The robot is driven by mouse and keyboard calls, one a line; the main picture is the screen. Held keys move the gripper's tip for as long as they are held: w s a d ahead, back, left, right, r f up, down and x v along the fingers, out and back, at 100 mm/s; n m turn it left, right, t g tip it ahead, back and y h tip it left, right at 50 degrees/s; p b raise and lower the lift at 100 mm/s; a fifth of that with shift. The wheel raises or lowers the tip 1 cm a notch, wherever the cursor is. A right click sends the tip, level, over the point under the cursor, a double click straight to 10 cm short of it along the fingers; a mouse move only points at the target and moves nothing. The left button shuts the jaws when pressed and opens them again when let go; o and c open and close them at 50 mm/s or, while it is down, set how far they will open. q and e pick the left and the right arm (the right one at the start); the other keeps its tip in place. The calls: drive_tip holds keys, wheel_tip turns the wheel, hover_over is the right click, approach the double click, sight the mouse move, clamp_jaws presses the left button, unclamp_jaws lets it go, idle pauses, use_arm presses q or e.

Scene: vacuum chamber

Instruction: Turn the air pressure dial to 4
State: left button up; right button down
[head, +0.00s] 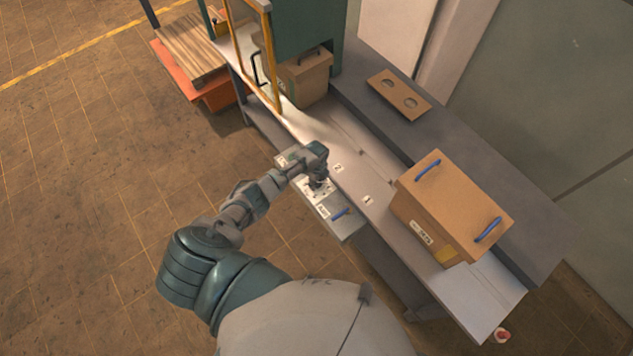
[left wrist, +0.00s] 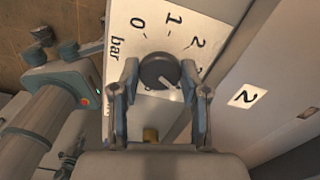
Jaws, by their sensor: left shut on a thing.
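The air pressure dial (left wrist: 158,72) is a round black knob on a white plate (left wrist: 118,22) marked "bar" with 0, 1 and 2 visible. A further number by the right finger is partly hidden. A pale mark on the knob points to the lower right, past the 2, toward the part of the scale my gripper covers. My left gripper (left wrist: 160,68) is shut on the knob, one finger on each side. In the head view my left gripper (head: 318,183) is over the panel (head: 345,228) on the bench front and hides the dial. My right gripper is not in view.
A tan box with blue handles (head: 450,205) stands on the bench, right of my left gripper. A flat brown piece with two holes (head: 399,95) lies on the grey ledge. A blue handle (head: 340,214) is on the panel near my gripper.

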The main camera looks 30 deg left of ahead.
use_arm(q)
drive_tip(key=shift+w+m+b, duration=0.1)
drive_tip(key=shift+m+b, duration=0.2)
drive_tip(key=shift+m, duration=1.2)
drive_tip(key=o, duration=1.1)
drive_tip(key=shift+o, duration=0.2)
wheel_tip(320, 180, up, 12)
drive_tip(key=shift+f, duration=0.15)
